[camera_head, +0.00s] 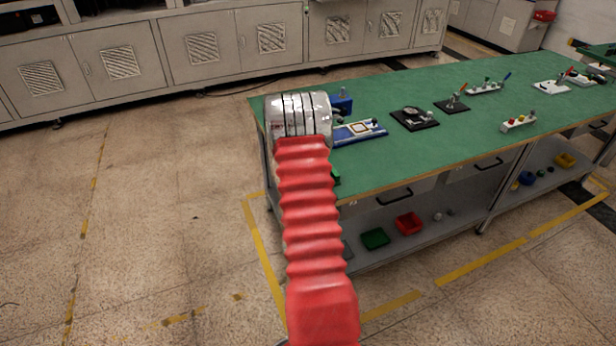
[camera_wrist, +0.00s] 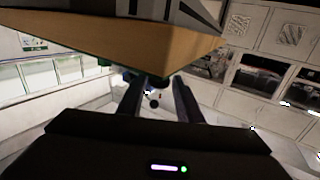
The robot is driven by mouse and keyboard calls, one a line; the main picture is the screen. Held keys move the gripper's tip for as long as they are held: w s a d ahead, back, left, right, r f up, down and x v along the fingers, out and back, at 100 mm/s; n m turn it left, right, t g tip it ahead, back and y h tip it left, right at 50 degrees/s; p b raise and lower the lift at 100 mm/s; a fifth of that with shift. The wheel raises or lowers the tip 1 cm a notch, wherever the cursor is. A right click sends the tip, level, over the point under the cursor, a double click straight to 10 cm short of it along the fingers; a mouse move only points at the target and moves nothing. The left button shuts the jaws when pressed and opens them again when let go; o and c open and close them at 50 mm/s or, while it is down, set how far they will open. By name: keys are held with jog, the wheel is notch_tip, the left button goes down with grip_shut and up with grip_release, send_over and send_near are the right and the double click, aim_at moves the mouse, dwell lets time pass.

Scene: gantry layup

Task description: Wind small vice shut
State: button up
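A small blue vice (camera_head: 341,103) stands near the left end of the green bench in the head view, partly hidden behind my silver wrist. In the wrist view my gripper (camera_wrist: 158,88) has its two dark fingers apart with a gap between them. A small dark round-ended part (camera_wrist: 155,103) shows in or beyond that gap. It may belong to the vice handle, but I cannot tell, nor whether the fingers touch it. My fingers are hidden in the head view. How far apart the vice jaws stand is not visible.
The green bench (camera_head: 400,160) extends right, with a blue tray-like fixture (camera_head: 376,134), a black plate with a round part (camera_head: 414,118) and several small fixtures. Its pale wooden edge (camera_wrist: 120,40) is close above my fingers in the wrist view. Floor left of the bench is clear.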

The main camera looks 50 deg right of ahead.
jog(key=v, duration=1.2)
jog(key=shift+s+a, duration=0.15)
jog(key=shift+a, duration=0.15)
jog(key=shift+o, duration=1.4)
jog(key=shift+s+d, duration=0.3)
jog(key=s+d+t+y, duration=0.1)
jog(key=s+d+t, duration=0.1)
jog(key=s+d, duration=0.55)
jog(key=w+a+n+t+y, duration=0.1)
jog(key=w+a+n+y, duration=0.1)
jog(key=w+a+n+t+y, duration=0.1)
jog(key=a+n+t, duration=0.1)
jog(key=shift+w+a+n+y, duration=0.3)
jog(key=shift+w+y, duration=0.1)
